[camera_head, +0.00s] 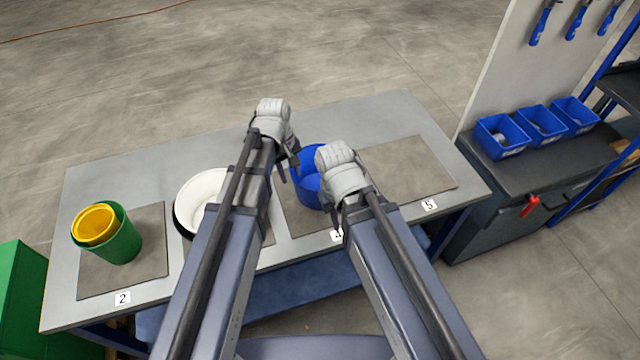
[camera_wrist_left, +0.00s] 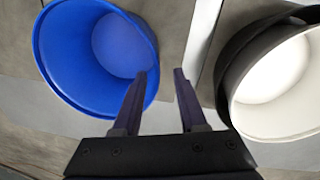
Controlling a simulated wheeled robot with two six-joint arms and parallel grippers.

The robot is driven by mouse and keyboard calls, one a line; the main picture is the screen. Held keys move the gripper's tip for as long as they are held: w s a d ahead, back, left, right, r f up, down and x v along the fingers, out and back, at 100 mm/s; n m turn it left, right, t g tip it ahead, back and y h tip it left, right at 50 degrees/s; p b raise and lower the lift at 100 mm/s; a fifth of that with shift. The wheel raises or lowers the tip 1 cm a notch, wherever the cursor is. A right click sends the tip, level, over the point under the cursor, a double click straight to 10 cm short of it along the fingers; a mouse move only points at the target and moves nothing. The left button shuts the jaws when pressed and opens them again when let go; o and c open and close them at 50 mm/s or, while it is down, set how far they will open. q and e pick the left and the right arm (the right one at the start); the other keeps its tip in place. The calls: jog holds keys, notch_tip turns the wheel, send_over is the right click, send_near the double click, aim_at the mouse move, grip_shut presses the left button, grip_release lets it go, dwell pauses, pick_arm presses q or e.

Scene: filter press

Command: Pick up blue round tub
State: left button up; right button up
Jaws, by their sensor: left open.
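The blue round tub (camera_head: 307,187) stands on the mat marked 4, partly hidden behind my right arm. In the left wrist view the tub (camera_wrist_left: 62,62) is at the upper left, open side facing the camera. My left gripper (camera_head: 289,172) is beside the tub's left side in the head view. In the left wrist view its two fingers (camera_wrist_left: 163,88) are apart with nothing held. One fingertip overlaps the tub's rim in that view; I cannot tell if it touches. My right arm reaches over the tub's right side, and its gripper fingers are hidden.
A white bowl in a black one (camera_head: 187,224) stands left of my left arm; they also show in the wrist view (camera_wrist_left: 236,75). A yellow tub (camera_head: 95,226) sits in a green tub (camera_head: 124,246) on mat 2. Mat 5 (camera_head: 405,170) is empty.

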pick_arm(q)
jog(key=f+b, duration=0.2)
jog(key=d+f+b, duration=0.1)
jog(key=f+b, duration=0.2)
jog(key=shift+w+f, duration=0.1)
jog(key=shift+w, duration=0.05)
grip_shut()
dwell(1.4)
